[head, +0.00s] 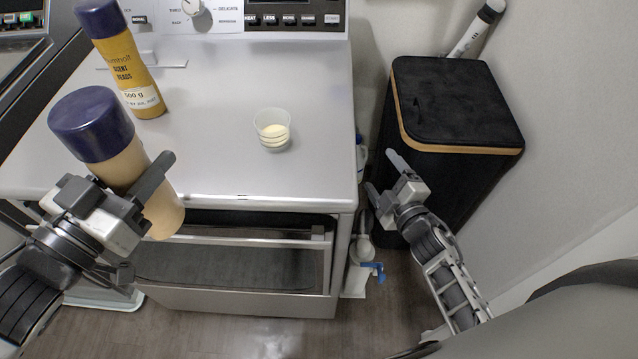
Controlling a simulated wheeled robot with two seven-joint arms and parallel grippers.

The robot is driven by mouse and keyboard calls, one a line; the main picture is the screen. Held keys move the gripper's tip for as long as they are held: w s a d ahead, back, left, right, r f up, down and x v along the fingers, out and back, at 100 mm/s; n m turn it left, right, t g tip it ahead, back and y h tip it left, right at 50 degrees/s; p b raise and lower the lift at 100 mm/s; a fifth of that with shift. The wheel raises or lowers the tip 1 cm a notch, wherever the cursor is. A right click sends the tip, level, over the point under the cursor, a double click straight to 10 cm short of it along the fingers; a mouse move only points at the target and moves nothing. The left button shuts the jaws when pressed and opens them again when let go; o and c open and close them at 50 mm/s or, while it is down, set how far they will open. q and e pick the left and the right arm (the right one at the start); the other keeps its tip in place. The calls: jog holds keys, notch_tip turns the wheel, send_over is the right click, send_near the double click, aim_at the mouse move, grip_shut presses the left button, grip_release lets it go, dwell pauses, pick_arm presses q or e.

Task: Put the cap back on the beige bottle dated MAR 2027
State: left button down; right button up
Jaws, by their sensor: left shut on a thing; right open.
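My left gripper (128,180) is shut on a beige bottle (124,165), held tilted in front of the washer's front edge. A wide dark blue cap (92,124) sits on the bottle's upper end; whether it is fully seated I cannot tell. No date shows on this bottle's visible side. A second, mustard-yellow bottle (127,68) with a dark blue cap (101,17) stands on the washer top behind; its label reads "500 g" above small date print that is hard to read. My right gripper (382,173) is open and empty, right of the washer.
A clear cup (272,129) with pale contents stands on the washer top (225,85), which is otherwise mostly clear. A black hamper (455,105) stands at the right by the wall. A white bottle with a blue trigger (362,270) is on the floor beside the washer.

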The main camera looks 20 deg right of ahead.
pick_arm(q)
jog(key=shift+r, duration=0.15)
jog(key=shift+w+r, duration=0.2)
jog(key=shift+r, duration=0.1)
jog(key=w+a+r+n+t+y, duration=0.4)
jog(key=w+a+r+n+y, duration=0.3)
jog(key=y, duration=0.4)
jog(key=shift+r+n+y, duration=0.3)
jog(key=shift+r+n, duration=0.2)
jog(key=shift+r, duration=0.3)
pick_arm(e)
jog(key=s+a+f+m+g+y, duration=0.1)
jog(key=s+a+f+m+g, duration=0.1)
jog(key=s+a+m, duration=0.3)
jog(key=s+a+f+m+g+y, duration=0.1)
jog(key=s+a+m+g, duration=0.3)
jog(key=s, duration=0.6)
jog(key=a+m, duration=0.1)
jog(key=a, duration=0.1)
jog(key=shift+s+a+f, duration=0.2)
jog(key=shift+a+f, duration=0.2)
